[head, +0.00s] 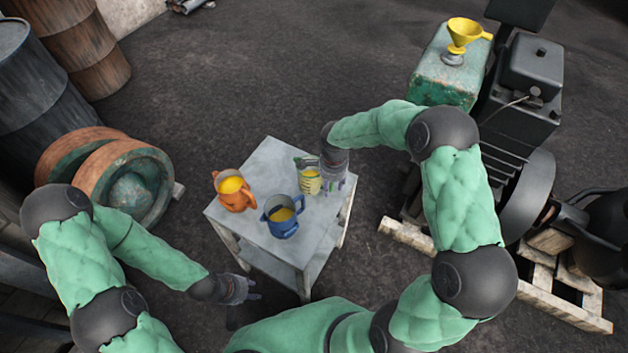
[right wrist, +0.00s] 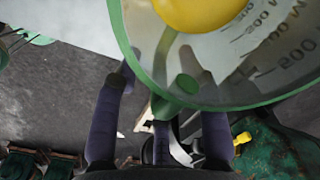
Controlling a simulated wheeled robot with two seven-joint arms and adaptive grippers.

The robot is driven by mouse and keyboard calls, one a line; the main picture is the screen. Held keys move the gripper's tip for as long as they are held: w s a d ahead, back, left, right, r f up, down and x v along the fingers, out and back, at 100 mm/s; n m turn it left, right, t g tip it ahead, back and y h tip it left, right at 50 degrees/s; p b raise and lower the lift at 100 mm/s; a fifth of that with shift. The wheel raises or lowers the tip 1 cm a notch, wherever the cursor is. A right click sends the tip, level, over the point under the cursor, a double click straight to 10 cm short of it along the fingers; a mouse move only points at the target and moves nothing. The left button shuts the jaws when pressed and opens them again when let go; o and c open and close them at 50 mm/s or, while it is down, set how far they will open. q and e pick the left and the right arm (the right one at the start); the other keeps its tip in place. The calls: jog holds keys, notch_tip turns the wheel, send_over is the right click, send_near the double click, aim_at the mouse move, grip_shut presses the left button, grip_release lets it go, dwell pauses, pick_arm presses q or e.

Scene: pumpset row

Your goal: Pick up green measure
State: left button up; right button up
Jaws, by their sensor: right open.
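The green measure (head: 308,180) is a clear jug with a green rim and yellow contents, standing at the table's right side. It fills the top right of the right wrist view (right wrist: 215,98), where its green rim and printed graduations show. My right gripper (head: 335,182) is beside it on the right, open. In the right wrist view the fingers (right wrist: 163,100) are spread around the measure's green handle side; whether they touch it I cannot tell. My left gripper (head: 246,290) is low in front of the table, apart from everything on it; its finger opening is unclear.
An orange jug (head: 233,199) and a blue jug (head: 281,223), both with yellow contents, share the small grey table (head: 262,165) with the measure. A yellow funnel (head: 465,33) sits on a green tank (head: 445,78) by the pump set at right. Barrels (head: 40,80) stand at left.

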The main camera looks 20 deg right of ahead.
grip_shut()
jog(key=shift+r, duration=0.15)
jog(key=shift+r+p, duration=1.8)
jog(key=shift+r, duration=3)
jog(key=shift+r, duration=0.1)
jog(key=c, duration=0.8)
grip_release()
jog(key=shift+r, duration=0.15)
grip_shut()
